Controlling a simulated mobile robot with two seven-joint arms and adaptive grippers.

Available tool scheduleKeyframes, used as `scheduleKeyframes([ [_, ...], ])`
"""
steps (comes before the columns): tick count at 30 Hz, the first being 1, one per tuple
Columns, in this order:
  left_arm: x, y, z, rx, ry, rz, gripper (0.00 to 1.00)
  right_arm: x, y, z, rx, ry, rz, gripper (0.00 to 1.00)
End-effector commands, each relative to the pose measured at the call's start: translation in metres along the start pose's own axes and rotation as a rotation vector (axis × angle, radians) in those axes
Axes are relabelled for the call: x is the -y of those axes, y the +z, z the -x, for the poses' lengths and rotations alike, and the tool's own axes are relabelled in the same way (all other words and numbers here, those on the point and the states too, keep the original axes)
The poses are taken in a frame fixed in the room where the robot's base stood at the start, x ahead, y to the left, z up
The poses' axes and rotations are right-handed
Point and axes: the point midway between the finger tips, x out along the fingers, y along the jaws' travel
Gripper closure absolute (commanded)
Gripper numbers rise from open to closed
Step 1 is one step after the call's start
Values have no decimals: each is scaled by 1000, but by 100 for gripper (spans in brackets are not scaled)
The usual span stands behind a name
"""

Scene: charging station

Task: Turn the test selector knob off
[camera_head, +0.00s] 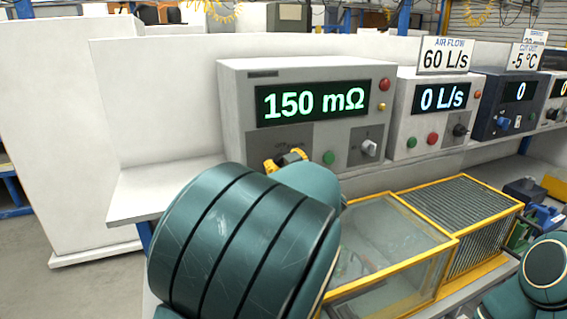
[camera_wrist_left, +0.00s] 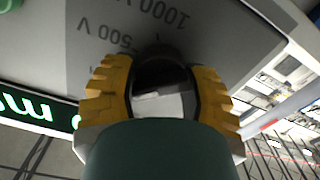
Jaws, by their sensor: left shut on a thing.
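The test selector knob (camera_wrist_left: 160,73) is dark and sits on a grey panel with printed labels including "500 V" and "1000 V", seen upside down in the left wrist view. My left gripper (camera_wrist_left: 160,92) has its yellow fingers on either side of the knob and is shut on it. In the head view the left gripper (camera_head: 287,160) is at the lower left of the grey meter (camera_head: 240,75), whose green display reads 150 mΩ. My arm hides the knob there, so its exact angle is unclear. My right gripper is out of view.
Right of my gripper on the meter are a green button (camera_head: 329,157) and a grey knob (camera_head: 369,147). A yellow-framed glass box (camera_head: 385,250) stands below. Other instruments (camera_head: 432,112) line the shelf to the right.

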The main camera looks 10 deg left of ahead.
Motion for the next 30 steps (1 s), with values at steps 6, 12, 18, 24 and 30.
scheduleKeyframes([
  [6,1,1,0,1,-1,106,89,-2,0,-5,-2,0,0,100],
  [12,2,2,-1,1,-2,270,89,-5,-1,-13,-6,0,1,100],
  [18,4,3,-1,0,-2,453,89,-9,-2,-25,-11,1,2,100],
  [24,4,3,0,-1,-2,618,89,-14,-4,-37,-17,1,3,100],
  [30,4,3,0,0,-2,746,89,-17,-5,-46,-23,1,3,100],
])
